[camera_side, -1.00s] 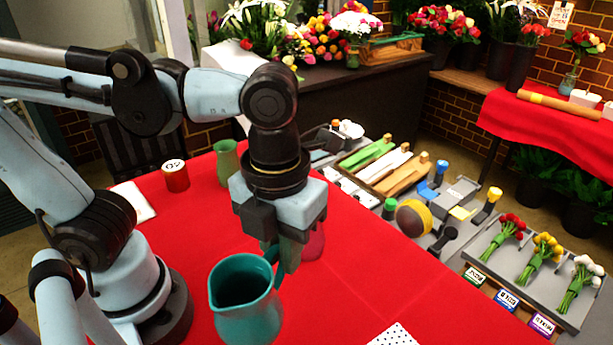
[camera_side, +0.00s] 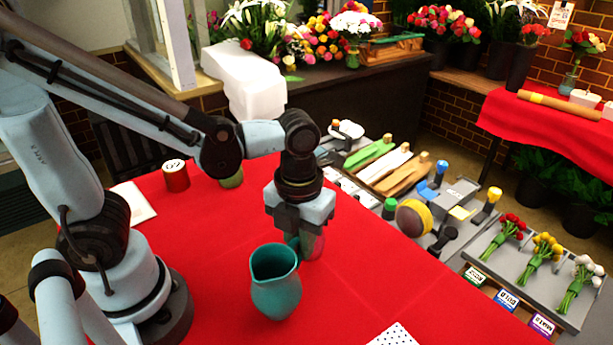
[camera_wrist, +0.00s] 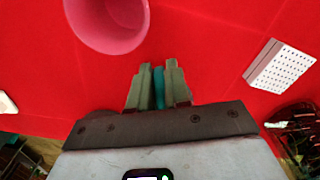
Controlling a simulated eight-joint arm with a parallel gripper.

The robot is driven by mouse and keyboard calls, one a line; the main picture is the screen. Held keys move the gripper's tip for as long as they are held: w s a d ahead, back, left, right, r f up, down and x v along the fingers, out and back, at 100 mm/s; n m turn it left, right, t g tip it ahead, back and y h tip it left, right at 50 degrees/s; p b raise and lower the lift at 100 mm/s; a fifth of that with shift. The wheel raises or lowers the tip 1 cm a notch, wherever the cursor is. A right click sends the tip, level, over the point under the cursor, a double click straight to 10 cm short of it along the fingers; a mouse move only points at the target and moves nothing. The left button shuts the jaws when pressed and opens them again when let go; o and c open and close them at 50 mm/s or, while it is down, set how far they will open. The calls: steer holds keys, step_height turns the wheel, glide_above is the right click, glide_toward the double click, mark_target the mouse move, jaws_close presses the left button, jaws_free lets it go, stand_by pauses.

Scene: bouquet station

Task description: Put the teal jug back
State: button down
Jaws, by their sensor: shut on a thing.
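The teal jug (camera_side: 275,290) is upright over the red cloth in the side view, with its open mouth up. I cannot tell whether its base touches the cloth. My gripper (camera_side: 298,245) is just behind and right of its rim, pointing down. In the wrist view my gripper (camera_wrist: 158,75) is shut on a narrow teal strip (camera_wrist: 159,88), which looks like the jug's handle. The jug's body does not show in that view.
A pink vase (camera_wrist: 108,22) stands close to my gripper and is partly hidden in the side view. A green vase (camera_side: 232,180) and a red can (camera_side: 175,176) stand farther back. A white dotted card (camera_side: 394,337) lies at the front. Tool trays (camera_side: 388,168) are at the right.

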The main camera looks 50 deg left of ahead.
steer(key=shift+f, duration=0.55)
steer(key=shift+f, duration=0.15)
steer(key=c, duration=1.1)
jaws_free()
